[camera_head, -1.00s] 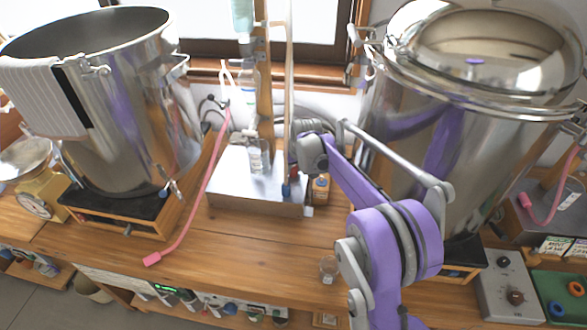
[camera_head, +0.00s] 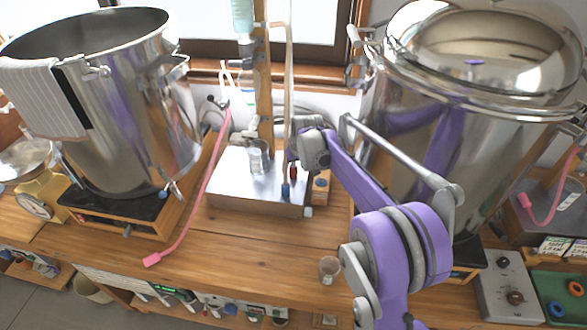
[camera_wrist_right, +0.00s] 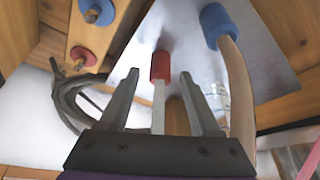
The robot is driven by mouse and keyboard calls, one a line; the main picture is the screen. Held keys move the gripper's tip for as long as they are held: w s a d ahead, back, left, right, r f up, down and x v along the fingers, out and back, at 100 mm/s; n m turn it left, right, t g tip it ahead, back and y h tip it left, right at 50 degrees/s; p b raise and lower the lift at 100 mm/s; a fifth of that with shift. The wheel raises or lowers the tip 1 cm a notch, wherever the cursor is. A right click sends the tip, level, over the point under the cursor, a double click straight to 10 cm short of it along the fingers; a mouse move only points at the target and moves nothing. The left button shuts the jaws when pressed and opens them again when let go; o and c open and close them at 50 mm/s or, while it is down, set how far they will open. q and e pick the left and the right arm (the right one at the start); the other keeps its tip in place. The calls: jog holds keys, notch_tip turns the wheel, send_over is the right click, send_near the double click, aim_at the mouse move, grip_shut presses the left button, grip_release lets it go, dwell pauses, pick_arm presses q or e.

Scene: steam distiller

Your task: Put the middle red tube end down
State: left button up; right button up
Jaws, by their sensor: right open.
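The red tube end (camera_wrist_right: 160,66) is on a pale tube that runs between the two fingers of my right gripper (camera_wrist_right: 160,73) in the wrist view. Gaps show on both sides of the tube, and the fingers are open. In the head view the red end (camera_head: 292,172) hangs just below my right gripper (camera_head: 296,158), over the right part of the steel box (camera_head: 240,194). A blue tube end (camera_wrist_right: 216,22) on a thicker tan tube is to the right in the wrist view. It also shows in the head view (camera_head: 286,190). My left gripper is out of view.
A wooden block (camera_wrist_right: 73,40) with red and blue fittings stands beside the box. A pink tube (camera_head: 188,222) lies to the left. Steel pots (camera_head: 125,120) flank the area. The front of the wooden bench is mostly clear.

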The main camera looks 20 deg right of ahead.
jog(key=v, duration=0.9)
jog(key=s+a, duration=0.3)
jog(key=s, duration=0.6)
jog(key=s+a, duration=0.3)
jog(key=s, duration=0.5)
jog(key=s+a+f, duration=0.1)
jog(key=s+f, duration=0.3)
jog(key=s, duration=0.4)
jog(key=s+a+f, duration=0.2)
jog(key=s+f, duration=0.3)
jog(key=s, duration=0.4)
jog(key=shift+s+a+t, duration=0.2)
jog(key=shift+s+t, duration=0.05)
jog(key=shift+t, duration=0.15)
jog(key=shift+p, duration=0.3)
